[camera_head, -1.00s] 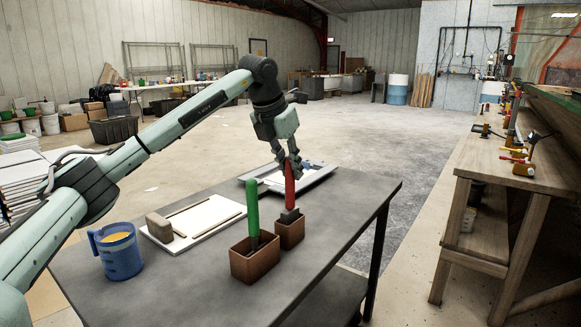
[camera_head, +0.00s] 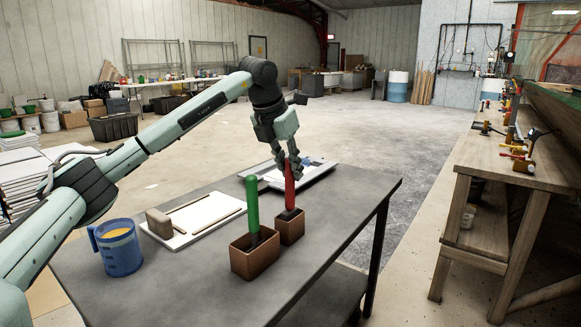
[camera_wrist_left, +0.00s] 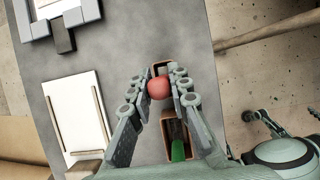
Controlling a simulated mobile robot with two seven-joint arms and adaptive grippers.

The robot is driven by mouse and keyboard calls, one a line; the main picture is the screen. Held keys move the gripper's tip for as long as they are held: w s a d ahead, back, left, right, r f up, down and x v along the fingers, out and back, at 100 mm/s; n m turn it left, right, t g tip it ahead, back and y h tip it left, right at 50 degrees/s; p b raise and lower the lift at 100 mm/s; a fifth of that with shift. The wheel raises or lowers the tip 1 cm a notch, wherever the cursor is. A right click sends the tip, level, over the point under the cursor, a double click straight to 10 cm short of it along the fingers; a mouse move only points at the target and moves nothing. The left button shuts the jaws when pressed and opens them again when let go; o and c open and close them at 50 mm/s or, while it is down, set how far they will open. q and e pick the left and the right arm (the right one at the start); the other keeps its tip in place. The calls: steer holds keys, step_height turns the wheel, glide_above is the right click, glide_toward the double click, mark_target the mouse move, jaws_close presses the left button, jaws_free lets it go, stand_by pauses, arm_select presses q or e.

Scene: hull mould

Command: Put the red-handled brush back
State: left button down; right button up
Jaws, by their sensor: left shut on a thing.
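The red-handled brush (camera_head: 289,190) stands upright with its lower end in the rear brown box (camera_head: 291,229). My left gripper (camera_head: 292,171) is shut on the upper part of its red handle. In the left wrist view the round red handle end (camera_wrist_left: 159,88) sits between the fingertips of my left gripper (camera_wrist_left: 160,86), over the box. A green-handled brush (camera_head: 252,211) stands in the front brown box (camera_head: 254,259); its green handle also shows in the left wrist view (camera_wrist_left: 178,150). The brush bottoms are hidden inside the boxes. My right gripper is not in view.
A blue mug (camera_head: 118,250) stands at the left of the grey table (camera_head: 200,285). A white board (camera_head: 208,217) with a brown block (camera_head: 158,223) lies behind the boxes, and a tray (camera_head: 318,174) lies at the back. A wooden bench (camera_head: 500,160) with tools is at right.

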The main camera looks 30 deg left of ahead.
arm_select(q)
steer(key=c, duration=1.3)
jaws_free()
steer(key=shift+c, duration=0.2)
steer(key=v, duration=1.2)
